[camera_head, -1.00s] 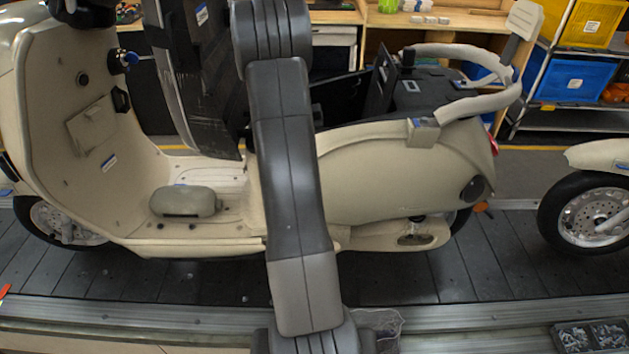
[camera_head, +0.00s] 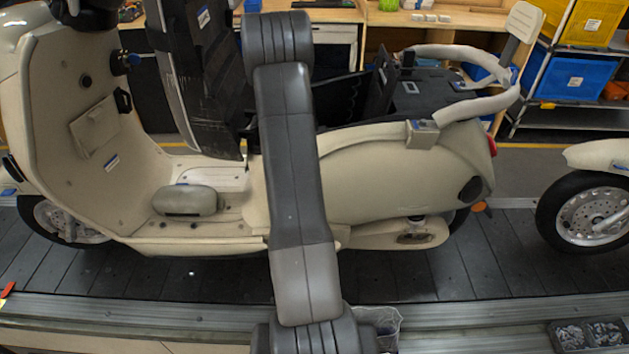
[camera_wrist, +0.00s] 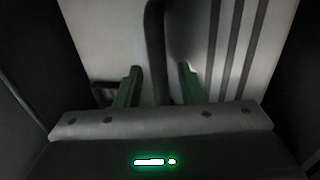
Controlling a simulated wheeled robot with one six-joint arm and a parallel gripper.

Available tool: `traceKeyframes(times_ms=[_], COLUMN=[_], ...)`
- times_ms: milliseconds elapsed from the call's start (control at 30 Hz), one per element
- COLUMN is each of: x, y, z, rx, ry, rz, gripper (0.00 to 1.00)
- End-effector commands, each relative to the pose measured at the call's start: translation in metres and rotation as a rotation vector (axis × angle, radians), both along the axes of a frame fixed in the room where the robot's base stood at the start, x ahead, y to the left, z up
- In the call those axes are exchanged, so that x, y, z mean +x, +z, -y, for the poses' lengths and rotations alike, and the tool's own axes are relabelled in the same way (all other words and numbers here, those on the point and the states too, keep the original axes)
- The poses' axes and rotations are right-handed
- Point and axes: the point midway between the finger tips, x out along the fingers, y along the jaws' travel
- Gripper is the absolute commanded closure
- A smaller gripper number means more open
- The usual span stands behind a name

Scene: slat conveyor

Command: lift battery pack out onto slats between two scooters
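A cream scooter (camera_head: 390,175) stands side-on on the dark slats (camera_head: 150,275). Its black compartment (camera_head: 340,97) under the seat area is open, largely hidden behind my arm. A second scooter (camera_head: 600,155) shows partly at the right edge, with bare slats (camera_head: 510,250) between the two. In the wrist view, the two green fingers of my gripper (camera_wrist: 160,84) are apart, one on each side of a dark bar (camera_wrist: 156,40), with visible gaps. The bar lies over a pale surface (camera_wrist: 195,30) with dark stripes; I cannot tell whether this is the battery pack. The head view hides my gripper.
A tall dark slab (camera_head: 193,80) stands tilted beside my arm. A grey-beige rounded case (camera_head: 188,200) lies on the scooter's footboard. The grab rail (camera_head: 480,103) rises at the rear. A parts tray (camera_head: 588,336) sits at the front right. Blue bins (camera_head: 575,80) stand behind.

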Motion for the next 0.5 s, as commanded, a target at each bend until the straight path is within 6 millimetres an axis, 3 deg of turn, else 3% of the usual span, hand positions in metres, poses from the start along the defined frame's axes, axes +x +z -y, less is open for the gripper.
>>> traceKeyframes(times_ms=[433, 500], x=[0.0001, 0.0001], y=[-0.0048, -0.0041], z=[-0.0001, -0.0001], rx=[0.0, 0.0], ry=[0.0, 0.0], rz=[0.0, 0.0], gripper=[0.65, 0.78])
